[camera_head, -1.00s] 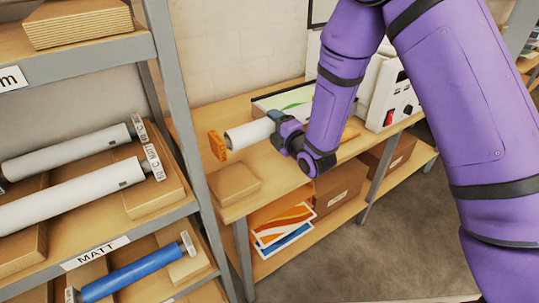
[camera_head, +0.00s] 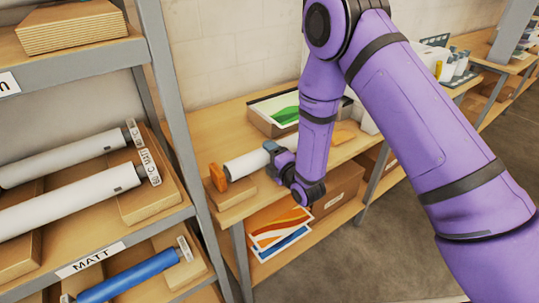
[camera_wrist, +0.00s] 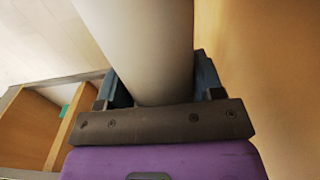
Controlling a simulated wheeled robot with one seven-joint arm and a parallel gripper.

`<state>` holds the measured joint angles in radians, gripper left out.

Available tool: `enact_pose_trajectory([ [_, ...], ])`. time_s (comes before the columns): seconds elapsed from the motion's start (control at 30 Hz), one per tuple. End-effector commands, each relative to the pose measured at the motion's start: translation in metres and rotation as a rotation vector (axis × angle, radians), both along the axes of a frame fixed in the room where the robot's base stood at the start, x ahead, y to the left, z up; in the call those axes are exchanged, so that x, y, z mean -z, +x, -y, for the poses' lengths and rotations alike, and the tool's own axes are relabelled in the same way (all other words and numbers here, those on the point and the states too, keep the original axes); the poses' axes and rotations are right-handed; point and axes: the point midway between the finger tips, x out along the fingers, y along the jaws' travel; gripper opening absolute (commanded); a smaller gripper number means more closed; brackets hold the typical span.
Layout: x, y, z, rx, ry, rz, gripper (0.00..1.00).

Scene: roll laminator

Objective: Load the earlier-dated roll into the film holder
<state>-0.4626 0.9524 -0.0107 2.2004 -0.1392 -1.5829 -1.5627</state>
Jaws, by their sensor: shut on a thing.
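My gripper (camera_head: 276,155) is shut on a white roll (camera_head: 247,164) and holds it roughly level over the wooden bench. In the wrist view the pale roll (camera_wrist: 145,40) lies between the two fingers of my gripper (camera_wrist: 160,90). Two more white rolls, an upper one (camera_head: 65,160) and a lower one (camera_head: 65,203), lie on the rack shelf at left with white end tags. One tag (camera_head: 150,167) reads MATT; its date cannot be read.
A blue roll (camera_head: 130,276) lies on the shelf below the MATT label (camera_head: 86,257). The rack's grey post (camera_head: 178,110) stands left of the bench (camera_head: 225,120). A tray with a green print (camera_head: 270,118) is behind my gripper. A cardboard box (camera_head: 335,190) sits below.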

Motion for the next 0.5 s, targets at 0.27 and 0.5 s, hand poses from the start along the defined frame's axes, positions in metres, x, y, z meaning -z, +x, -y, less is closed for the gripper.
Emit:
enact_pose_trajectory([
  [0.27, -0.0003, 0.0005, -0.0003, 0.0, 0.001, 0.004, 0.11],
  [0.5, 0.0047, 0.0001, 0.0, 0.0, -0.001, 0.001, 0.73],
])
